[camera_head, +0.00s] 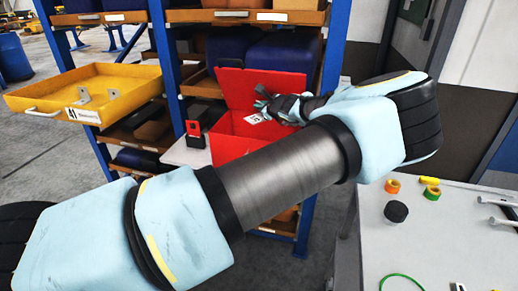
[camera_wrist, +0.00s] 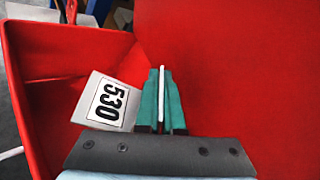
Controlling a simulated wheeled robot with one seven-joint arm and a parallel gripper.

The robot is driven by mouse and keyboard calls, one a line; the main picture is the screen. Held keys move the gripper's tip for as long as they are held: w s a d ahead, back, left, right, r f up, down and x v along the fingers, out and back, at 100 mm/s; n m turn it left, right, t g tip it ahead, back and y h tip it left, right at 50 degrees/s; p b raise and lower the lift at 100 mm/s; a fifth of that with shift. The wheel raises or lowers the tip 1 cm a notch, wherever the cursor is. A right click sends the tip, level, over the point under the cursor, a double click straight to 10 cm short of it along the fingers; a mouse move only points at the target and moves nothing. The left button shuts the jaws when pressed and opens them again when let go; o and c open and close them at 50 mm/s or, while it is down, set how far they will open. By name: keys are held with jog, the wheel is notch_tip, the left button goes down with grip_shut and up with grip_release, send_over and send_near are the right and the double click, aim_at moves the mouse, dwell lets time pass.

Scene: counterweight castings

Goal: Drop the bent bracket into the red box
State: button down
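The red box (camera_head: 228,148) stands open on the shelf rack in the head view, with its red lid (camera_head: 236,88) raised behind. Its red inside fills much of the wrist view (camera_wrist: 50,125). My gripper (camera_head: 261,96) is over the box opening. In the wrist view, my gripper's teal fingers (camera_wrist: 162,85) are closed on a thin pale edge of the bent bracket. The bracket's other grey face (camera_wrist: 90,95), with a "530" label, sticks out to the left; it also shows in the head view (camera_head: 254,118). Whether the bracket touches the box cannot be told.
A pulled-out yellow drawer (camera_head: 140,78) at left holds two grey bent pieces. A black and red object (camera_head: 194,133) stands left of the box. Blue rack posts (camera_head: 334,45) flank the box. A grey table (camera_head: 440,240) with tape rolls and small parts is at right.

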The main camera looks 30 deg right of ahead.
jog(key=shift+f+b, duration=0.65)
jog(key=shift+f, duration=1.1)
jog(key=c, duration=1)
grip_release()
jog(key=shift+o, duration=0.2)
jog(key=b+v, duration=0.3)
jog(key=v, duration=0.7)
jog(key=shift+s+b, duration=0.35)
jog(key=shift+r, duration=0.1)
